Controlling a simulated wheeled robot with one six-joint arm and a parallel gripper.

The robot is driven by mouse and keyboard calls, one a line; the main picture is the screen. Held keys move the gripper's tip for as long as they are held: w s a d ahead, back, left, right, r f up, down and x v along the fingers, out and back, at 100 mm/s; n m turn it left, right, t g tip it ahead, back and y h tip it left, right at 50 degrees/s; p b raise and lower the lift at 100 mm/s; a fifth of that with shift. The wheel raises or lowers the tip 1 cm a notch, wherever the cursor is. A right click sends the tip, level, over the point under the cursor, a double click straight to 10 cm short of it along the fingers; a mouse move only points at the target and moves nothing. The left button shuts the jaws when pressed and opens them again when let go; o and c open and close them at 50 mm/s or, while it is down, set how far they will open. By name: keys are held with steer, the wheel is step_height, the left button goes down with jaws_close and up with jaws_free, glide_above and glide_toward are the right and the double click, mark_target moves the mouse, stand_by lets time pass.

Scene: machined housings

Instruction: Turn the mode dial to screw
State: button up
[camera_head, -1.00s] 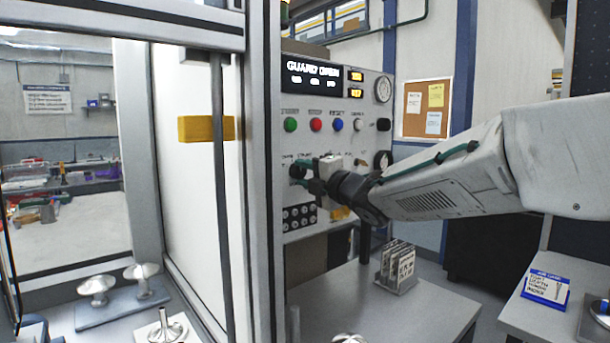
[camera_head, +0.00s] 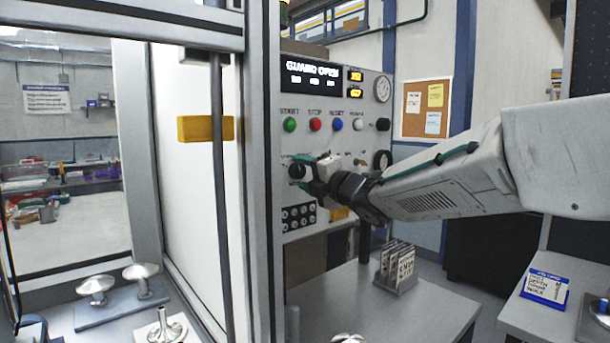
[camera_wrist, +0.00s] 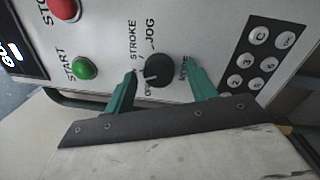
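The mode dial (camera_wrist: 157,70) is a round black knob on the grey control panel. In the wrist view, labels around it read STROKE, JOG and OFF; another label beside the right finger is too blurred to read. A pale mark on the dial seems to face the OFF side. My gripper (camera_wrist: 162,91) is open, its green fingers on either side of the dial. The left finger is close to it, with a wider gap on the right. In the head view, my gripper (camera_head: 309,174) is at the panel, beside the dial (camera_head: 296,170).
Green, red and blue buttons (camera_head: 338,124) sit above the dial, with a keypad (camera_head: 298,217) below. The panel display (camera_head: 312,75) reads GUARD OPEN. The guard frame (camera_head: 262,180) stands close on the left. A card rack (camera_head: 396,268) stands on the table below.

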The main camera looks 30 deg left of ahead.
steer(key=v, duration=0.7)
steer(key=shift+s+d, duration=0.2)
steer(key=shift+d, duration=0.15)
